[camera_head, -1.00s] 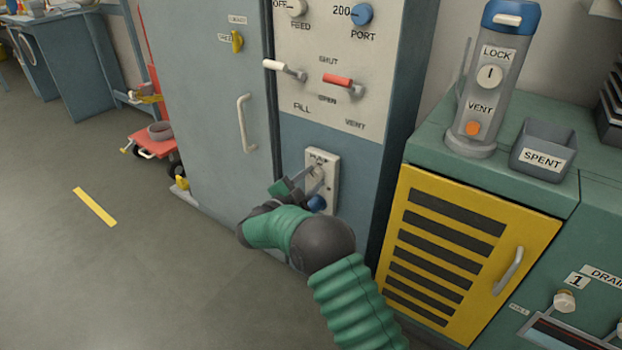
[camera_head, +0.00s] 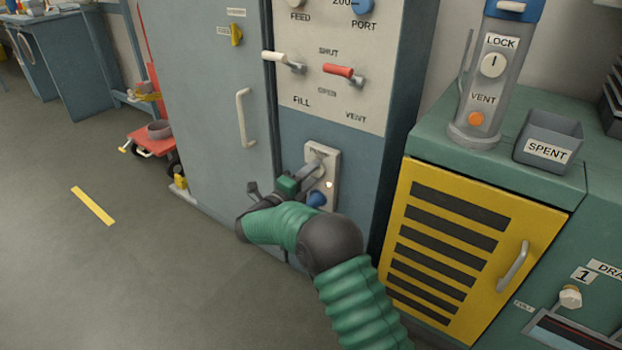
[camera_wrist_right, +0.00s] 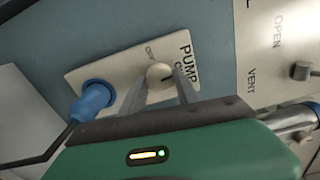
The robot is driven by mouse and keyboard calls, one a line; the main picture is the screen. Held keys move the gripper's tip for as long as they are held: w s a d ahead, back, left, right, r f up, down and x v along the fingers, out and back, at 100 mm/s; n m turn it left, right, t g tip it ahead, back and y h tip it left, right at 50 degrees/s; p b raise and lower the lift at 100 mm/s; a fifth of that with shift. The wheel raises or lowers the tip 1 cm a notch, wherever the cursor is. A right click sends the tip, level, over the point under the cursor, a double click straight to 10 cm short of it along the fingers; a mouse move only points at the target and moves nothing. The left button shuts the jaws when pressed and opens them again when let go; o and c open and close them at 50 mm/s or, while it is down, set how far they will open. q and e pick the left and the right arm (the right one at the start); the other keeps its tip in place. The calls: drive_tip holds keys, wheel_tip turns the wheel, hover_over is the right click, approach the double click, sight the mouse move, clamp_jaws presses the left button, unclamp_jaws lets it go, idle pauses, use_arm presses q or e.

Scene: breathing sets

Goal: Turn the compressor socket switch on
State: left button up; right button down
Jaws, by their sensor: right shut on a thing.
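The socket panel (camera_head: 332,192) is a pale plate low on the blue-grey cabinet front. In the right wrist view the plate (camera_wrist_right: 80,70) reads "PUMP", with small lettering near a round cream switch knob (camera_wrist_right: 159,75) that has a dark mark. A blue plug (camera_head: 317,199) sits in the plate below the knob; it also shows in the right wrist view (camera_wrist_right: 92,98). My right gripper (camera_head: 316,170) is at the plate, its two fingers on either side of the knob, shut on it. The fingers hide part of the knob. My left gripper is not in view.
Above the plate are a white lever (camera_head: 283,60) and a red lever (camera_head: 344,74). A yellow slatted door (camera_head: 455,245) stands to the right, with a cylinder (camera_head: 484,90) and a "SPENT" bin (camera_head: 548,140) on the green top. The floor at left is open.

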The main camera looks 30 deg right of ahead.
drive_tip(key=shift+s+f+m, duration=0.1)
drive_tip(key=shift+f+m, duration=0.3)
drive_tip(key=shift+m, duration=0.1)
drive_tip(key=c, duration=1.1)
unclamp_jaws()
drive_tip(key=shift+o, duration=1)
drive_tip(key=shift+r, duration=0.2)
drive_tip(key=shift+a+r, duration=0.1)
drive_tip(key=shift+a, duration=0.15)
drive_tip(key=p+v, duration=0.6)
drive_tip(key=v, duration=1)
drive_tip(key=shift+a, duration=0.25)
